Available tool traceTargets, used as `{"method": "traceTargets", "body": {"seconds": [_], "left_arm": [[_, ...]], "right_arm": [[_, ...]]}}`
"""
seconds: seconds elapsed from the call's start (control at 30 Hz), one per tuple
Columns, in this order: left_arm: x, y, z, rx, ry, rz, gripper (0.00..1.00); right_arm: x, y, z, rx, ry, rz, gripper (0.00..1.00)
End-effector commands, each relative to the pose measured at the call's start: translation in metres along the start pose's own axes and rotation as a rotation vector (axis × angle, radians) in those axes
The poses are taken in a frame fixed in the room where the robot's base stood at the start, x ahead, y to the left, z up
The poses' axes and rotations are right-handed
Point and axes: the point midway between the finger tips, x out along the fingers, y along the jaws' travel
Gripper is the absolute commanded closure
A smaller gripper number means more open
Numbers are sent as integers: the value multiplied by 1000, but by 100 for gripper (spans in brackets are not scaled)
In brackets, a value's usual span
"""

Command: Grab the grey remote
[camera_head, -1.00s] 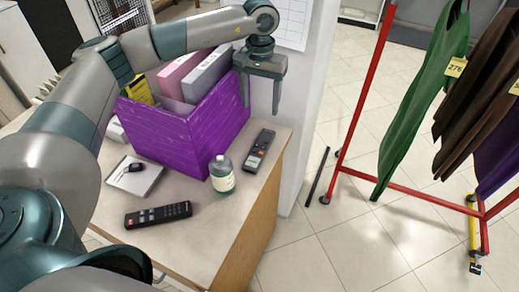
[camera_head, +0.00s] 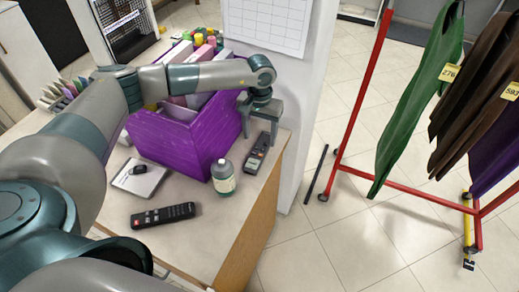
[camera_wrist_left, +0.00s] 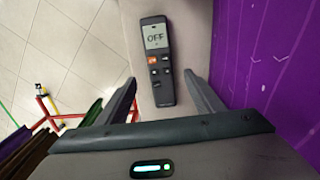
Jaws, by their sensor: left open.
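The grey remote (camera_head: 257,153) lies on the desk near its right edge, beside the purple box. In the left wrist view the grey remote (camera_wrist_left: 157,62) has a small screen reading "OFF", an orange button and dark buttons. My left gripper (camera_head: 260,133) is open above the remote. In the left wrist view the two fingers of the left gripper (camera_wrist_left: 163,85) stand apart, one on each side of the remote's lower end, with nothing held. A second, black remote (camera_head: 163,215) lies nearer the front of the desk. My right gripper is not in view.
A purple box (camera_head: 180,146) with folders stands left of the grey remote. A bottle (camera_head: 223,177) stands just in front of it. A notepad (camera_head: 139,177) with a small dark object lies at left. A red clothes rack (camera_head: 405,188) stands on the floor at right.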

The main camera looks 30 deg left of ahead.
Motion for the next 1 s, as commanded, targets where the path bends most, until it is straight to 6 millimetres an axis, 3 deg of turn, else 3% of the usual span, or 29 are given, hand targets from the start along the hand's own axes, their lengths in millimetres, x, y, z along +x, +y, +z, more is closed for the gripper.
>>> {"method": "traceTargets", "body": {"seconds": [0.53,0.77,1.0], "left_arm": [[8,0,0,0,-2,1,39],[30,-1,1,-1,-3,1,39],[54,-1,0,-2,-1,0,39]], "right_arm": [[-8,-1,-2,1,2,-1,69],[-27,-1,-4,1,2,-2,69],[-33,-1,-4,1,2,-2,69]]}}
